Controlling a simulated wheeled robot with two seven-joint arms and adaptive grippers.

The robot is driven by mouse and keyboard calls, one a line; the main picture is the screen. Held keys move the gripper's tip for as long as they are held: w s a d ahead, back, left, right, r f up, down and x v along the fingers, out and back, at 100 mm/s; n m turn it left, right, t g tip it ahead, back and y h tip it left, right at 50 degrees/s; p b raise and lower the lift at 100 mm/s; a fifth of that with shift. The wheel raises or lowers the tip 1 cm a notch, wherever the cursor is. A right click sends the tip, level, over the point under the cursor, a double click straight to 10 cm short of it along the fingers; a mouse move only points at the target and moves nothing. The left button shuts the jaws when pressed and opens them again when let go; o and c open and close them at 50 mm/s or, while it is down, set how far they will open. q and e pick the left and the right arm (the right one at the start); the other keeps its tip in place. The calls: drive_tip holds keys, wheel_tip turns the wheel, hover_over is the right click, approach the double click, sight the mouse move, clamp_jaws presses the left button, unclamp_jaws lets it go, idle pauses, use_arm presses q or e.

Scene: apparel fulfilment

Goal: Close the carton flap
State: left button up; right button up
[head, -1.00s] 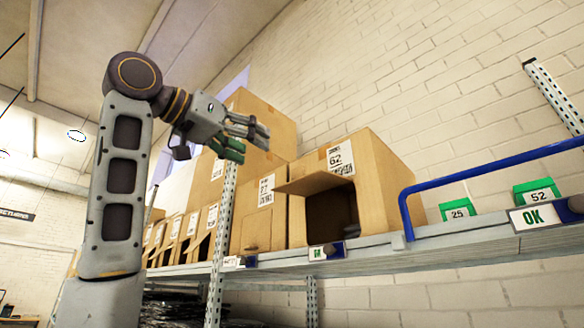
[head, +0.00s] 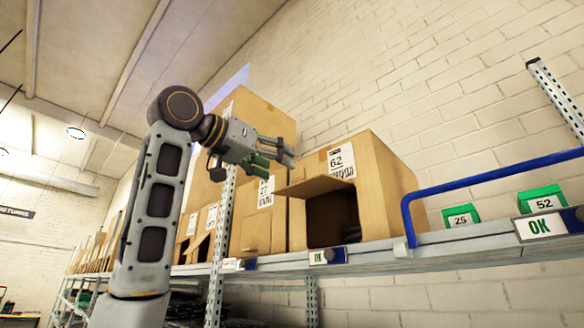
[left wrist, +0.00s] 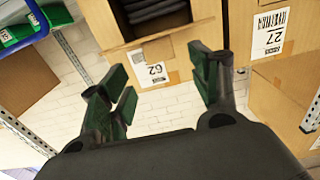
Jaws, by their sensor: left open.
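The open carton marked 62 (head: 385,190) stands on the shelf in the head view. Its brown flap (head: 312,186) sticks outward above the dark front opening. The same carton (left wrist: 205,35) shows upside down in the left wrist view, with dark folded contents inside. My left gripper (head: 280,155) is open and empty, raised just left of the carton's label and near the flap's left end. In the left wrist view my left gripper (left wrist: 163,85) has its green-padded fingers apart, with the label between them. I cannot tell whether a finger touches the flap. My right gripper is not in view.
The carton marked 27 (head: 262,228) stands close on the left, with more cartons beyond. A steel upright (head: 222,235) stands in front of them. A blue rail (head: 480,180) and green bins (head: 541,198) are at the right. The shelf edge (head: 375,255) runs below.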

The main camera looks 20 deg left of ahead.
sight(296, 173)
use_arm(q)
drive_tip(key=p+x, duration=0.1)
drive_tip(key=x, duration=0.3)
drive_tip(key=shift+w+r, duration=0.1)
drive_tip(key=shift+w, duration=0.1)
drive_tip(key=shift+p+x, duration=0.35)
drive_tip(key=shift+x, duration=0.6)
clamp_jaws()
